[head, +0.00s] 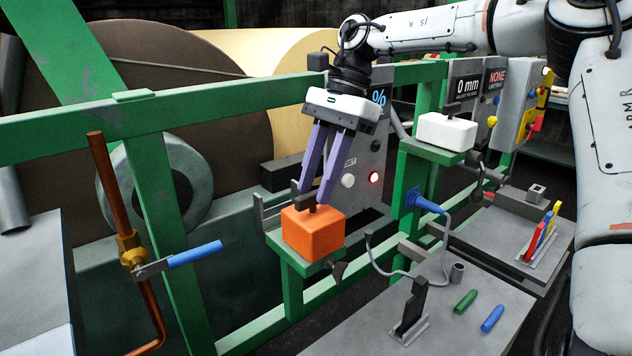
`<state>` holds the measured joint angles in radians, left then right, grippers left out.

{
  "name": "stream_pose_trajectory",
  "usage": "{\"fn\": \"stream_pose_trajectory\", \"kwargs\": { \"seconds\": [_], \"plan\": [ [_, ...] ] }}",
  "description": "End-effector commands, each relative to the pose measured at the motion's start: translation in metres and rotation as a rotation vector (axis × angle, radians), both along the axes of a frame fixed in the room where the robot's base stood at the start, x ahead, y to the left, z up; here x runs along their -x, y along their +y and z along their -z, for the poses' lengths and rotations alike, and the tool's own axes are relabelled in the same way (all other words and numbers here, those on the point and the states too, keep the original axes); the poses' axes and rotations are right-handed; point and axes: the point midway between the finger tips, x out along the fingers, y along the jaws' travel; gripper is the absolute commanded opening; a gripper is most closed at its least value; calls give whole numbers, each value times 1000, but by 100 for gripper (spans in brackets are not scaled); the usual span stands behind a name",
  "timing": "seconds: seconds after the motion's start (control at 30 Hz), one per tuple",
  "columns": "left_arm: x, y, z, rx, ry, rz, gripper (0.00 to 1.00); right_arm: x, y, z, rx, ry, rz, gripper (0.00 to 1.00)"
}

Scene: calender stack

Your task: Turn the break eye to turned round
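An orange block (313,235) sits on a green bracket on the machine's frame and has a small dark piece on its top. I take it for the break eye, though no label shows. My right gripper (312,197) points down from above, its two purple fingers at the block's top, one on each side of the dark piece. A gap shows between the fingers. I cannot tell whether they press on the dark piece or only stand around it. My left gripper is not in view.
A white box (447,131) stands on another green bracket to the right. A copper pipe valve with a blue lever (194,253) is at the left. A grey bench (450,330) in front holds a green peg (466,301) and a blue peg (492,318). Green rails (230,95) cross behind.

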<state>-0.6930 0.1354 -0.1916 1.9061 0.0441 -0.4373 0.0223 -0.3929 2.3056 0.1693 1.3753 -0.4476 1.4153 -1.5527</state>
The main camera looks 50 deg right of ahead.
Motion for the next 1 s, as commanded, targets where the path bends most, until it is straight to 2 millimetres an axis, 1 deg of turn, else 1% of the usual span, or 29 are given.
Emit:
{"fn": "stream_pose_trajectory", "kwargs": {
  "seconds": [0.13, 0.37, 0.5, 0.53, 0.57, 0.83, 1.0],
  "plan": [
    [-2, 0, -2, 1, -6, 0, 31, 0, 3, 6, -1, 0, 1, 30],
    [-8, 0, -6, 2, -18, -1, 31, 0, 3, 7, -1, 0, 1, 30],
    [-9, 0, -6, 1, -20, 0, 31, 0, 3, 7, -1, 0, 1, 7],
    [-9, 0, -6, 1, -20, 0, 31, 0, 3, 7, -1, -1, 1, 2],
    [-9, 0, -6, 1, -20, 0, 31, 0, 3, 7, -1, -1, 1, 0],
    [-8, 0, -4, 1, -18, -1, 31, 0, 3, 7, -1, -1, 17, 0],
    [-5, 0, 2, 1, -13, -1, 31, 0, 3, 7, -2, -4, 74, 0]
  ]
}}
